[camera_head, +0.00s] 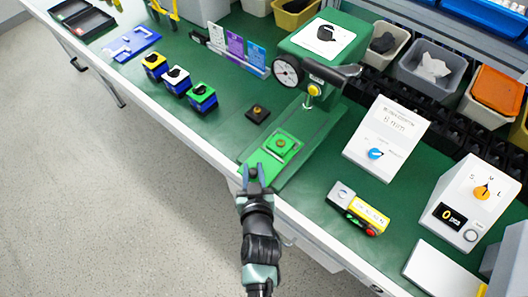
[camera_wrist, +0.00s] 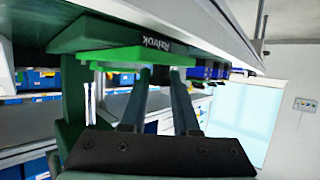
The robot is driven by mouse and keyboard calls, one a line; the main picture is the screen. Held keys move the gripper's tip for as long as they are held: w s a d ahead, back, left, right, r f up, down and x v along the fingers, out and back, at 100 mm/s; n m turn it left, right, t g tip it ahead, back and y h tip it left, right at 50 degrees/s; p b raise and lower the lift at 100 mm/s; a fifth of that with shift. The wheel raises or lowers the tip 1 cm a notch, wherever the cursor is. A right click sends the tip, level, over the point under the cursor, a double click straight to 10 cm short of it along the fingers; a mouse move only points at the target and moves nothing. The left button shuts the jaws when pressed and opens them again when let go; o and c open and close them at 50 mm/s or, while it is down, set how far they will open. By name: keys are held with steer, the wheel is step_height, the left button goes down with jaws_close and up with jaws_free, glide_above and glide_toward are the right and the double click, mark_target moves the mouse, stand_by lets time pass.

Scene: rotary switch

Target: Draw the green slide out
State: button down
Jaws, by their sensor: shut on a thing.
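The green slide (camera_head: 260,161) is a bright green plate at the base of the green press (camera_head: 302,128), by the table's front edge. A small block with a round yellowish part sits on its far portion. My gripper (camera_head: 254,173) is at the slide's near end and shut on it. In the wrist view the slide (camera_wrist: 110,54) shows as a bright green strip at the fingertips (camera_wrist: 165,74), seen from low down, with the dark green base above it. The exact contact of the fingertips is partly hidden.
Switch blocks (camera_head: 177,79) stand left on the green table. A dark square piece (camera_head: 257,113) lies near the press. Open floor lies in front.

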steer(key=shift+s+a+f, duration=0.1)
steer(key=shift+s+a, duration=0.35)
steer(key=c, duration=0.7)
jaws_free()
steer(key=shift+s, duration=0.1)
steer(key=shift+o, duration=0.2)
steer(key=shift+d, duration=0.1)
steer(key=v, duration=1.3)
